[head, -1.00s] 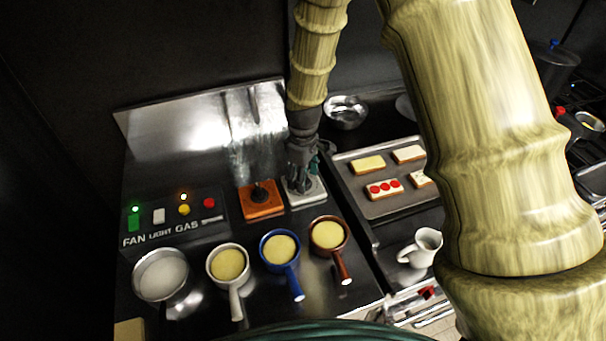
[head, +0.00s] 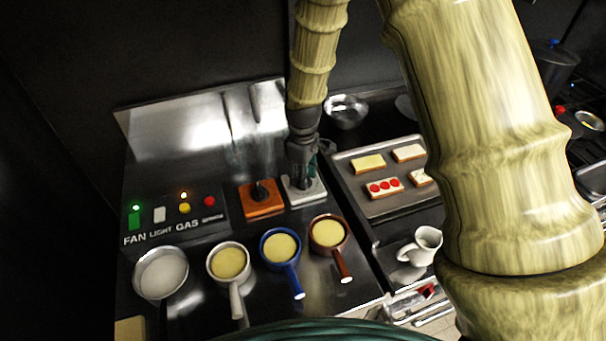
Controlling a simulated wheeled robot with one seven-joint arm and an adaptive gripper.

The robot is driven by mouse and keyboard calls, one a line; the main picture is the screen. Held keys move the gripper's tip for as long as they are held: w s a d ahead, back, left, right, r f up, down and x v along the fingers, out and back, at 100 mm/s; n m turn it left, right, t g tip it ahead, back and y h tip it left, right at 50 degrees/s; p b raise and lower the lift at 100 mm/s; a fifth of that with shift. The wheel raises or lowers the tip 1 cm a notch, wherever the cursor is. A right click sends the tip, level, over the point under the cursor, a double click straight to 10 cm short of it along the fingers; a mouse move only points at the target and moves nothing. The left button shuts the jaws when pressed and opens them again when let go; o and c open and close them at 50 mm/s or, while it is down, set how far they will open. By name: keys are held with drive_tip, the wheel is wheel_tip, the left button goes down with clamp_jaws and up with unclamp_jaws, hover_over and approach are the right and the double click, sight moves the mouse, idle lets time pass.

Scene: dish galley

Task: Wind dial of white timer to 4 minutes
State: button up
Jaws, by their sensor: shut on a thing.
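The white timer (head: 314,195) sits on the steel counter, just right of the orange timer (head: 262,206). My gripper (head: 302,183) points down over the white timer and is shut on its dial. The dial itself is hidden behind the fingers, and I cannot read its setting. The orange timer has a dark knob and stands free of my gripper.
Several small handled pans stand in front, among them a blue pan (head: 281,247) and a brown pan (head: 328,234). A control panel (head: 172,211) lies left. A tray (head: 365,206) with toasts and a white jug (head: 421,247) are right.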

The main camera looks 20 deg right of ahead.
idle(0.7)
drive_tip(key=o, duration=1)
drive_tip(key=shift+o, duration=0.2)
drive_tip(key=shift+r, duration=0.1)
wheel_tip(320, 180, up, 12)
